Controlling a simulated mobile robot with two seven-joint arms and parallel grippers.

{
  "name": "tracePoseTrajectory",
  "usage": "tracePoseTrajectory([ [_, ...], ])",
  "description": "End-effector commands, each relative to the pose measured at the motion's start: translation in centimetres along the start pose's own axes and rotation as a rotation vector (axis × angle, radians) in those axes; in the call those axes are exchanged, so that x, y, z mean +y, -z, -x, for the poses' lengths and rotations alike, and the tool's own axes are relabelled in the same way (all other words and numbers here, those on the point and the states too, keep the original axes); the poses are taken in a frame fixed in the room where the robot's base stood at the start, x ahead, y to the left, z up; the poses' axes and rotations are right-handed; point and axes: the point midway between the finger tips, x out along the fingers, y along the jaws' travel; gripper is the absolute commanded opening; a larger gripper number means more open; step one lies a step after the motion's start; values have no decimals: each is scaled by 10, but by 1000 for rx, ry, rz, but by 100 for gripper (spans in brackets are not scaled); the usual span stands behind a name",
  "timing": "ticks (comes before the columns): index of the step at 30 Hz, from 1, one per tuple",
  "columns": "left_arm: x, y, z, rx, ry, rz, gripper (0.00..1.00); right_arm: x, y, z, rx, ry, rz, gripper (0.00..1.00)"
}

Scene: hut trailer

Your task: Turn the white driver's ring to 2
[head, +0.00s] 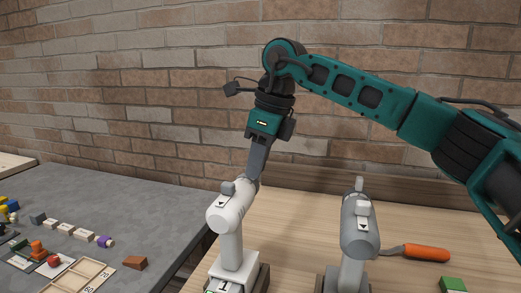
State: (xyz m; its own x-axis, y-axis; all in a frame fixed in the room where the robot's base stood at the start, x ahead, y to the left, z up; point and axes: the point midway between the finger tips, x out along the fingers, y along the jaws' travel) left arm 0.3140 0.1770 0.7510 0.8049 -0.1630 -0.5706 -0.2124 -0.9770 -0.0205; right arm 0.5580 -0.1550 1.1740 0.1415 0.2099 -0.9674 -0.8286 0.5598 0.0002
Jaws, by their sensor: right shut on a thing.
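The white driver (228,217) stands upright in its dark holder (259,281) on the wooden bench. A small grey piece with a dark pointer mark sits on top of its body. My right gripper (252,180) reaches down from above and is shut on the white driver's ring at the far right end of the body. The fingers mostly hide the ring, and I cannot read any number on it. My left gripper is not in view.
A grey driver (360,229) stands to the right in its own holder. An orange-handled tool (427,253) and a green block (452,285) lie further right. The grey table (130,205) at left holds a wooden tray (88,275), a brown wedge (135,263) and several small pieces. A brick wall stands behind.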

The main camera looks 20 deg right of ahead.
Motion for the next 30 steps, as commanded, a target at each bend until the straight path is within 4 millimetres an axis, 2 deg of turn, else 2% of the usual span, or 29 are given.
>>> tracePoseTrajectory([
  [1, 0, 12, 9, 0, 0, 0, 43, 1, -6, 8, 36, 0, 1, 0],
  [6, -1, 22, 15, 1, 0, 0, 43, 1, -13, 4, 166, 1, 1, 0],
  [18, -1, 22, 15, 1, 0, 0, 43, 0, -26, -1, 394, 3, -2, 0],
  [30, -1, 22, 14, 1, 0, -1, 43, 0, -32, -3, 517, 2, -1, 0],
])
